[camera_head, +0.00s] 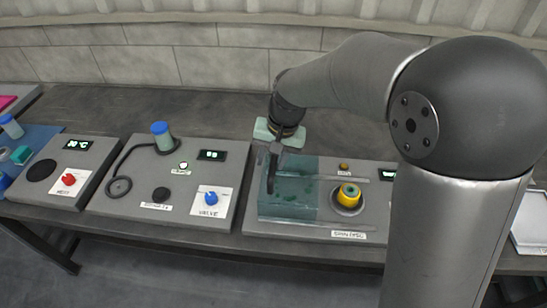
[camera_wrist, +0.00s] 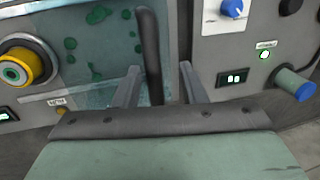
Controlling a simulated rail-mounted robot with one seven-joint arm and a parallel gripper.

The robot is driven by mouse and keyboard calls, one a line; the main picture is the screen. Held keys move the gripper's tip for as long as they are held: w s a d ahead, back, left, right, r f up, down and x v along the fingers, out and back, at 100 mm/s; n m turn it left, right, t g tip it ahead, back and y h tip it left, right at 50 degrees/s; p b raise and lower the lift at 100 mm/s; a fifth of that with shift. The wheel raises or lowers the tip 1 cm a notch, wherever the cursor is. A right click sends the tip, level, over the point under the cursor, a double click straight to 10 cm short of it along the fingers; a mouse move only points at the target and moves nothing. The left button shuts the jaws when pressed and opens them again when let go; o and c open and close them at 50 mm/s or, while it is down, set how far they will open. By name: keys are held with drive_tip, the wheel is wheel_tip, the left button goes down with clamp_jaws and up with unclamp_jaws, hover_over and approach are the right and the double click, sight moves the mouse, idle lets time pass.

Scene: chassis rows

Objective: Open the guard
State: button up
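The guard is a see-through teal panel (camera_head: 303,201) on the left part of the spin disc unit. Green spots show through it, and it also shows in the wrist view (camera_wrist: 97,42). Its dark upright handle (camera_head: 271,180) stands near its left edge. In the wrist view the handle (camera_wrist: 149,50) rises between the two fingers of my gripper (camera_wrist: 160,70), nearer the left finger. The fingers are apart; contact with the handle cannot be told. In the head view my gripper (camera_head: 275,155) points down at the handle's top.
A yellow-rimmed disc (camera_head: 348,193) lies uncovered right of the guard, between two metal rails. On the left stand a valve unit with a blue knob (camera_head: 211,198) and a blue-capped cylinder (camera_head: 161,135), then a unit with a red knob (camera_head: 69,179). The bench behind is bare.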

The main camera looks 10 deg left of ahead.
sight(286, 176)
drive_tip(key=shift+d, duration=0.1)
drive_tip(key=d+r, duration=0.3)
drive_tip(key=r, duration=1.4)
drive_tip(key=shift+d+b, duration=0.2)
drive_tip(key=shift+b, duration=0.1)
drive_tip(key=shift+w, duration=0.1)
drive_tip(key=s+d+f+h, duration=0.2)
drive_tip(key=s+d+f, duration=1.4)
drive_tip(key=s+d, duration=0.2)
drive_tip(key=shift+s+d+m+t, duration=0.3)
drive_tip(key=shift+s+d, duration=0.1)
drive_tip(key=shift+d, duration=0.8)
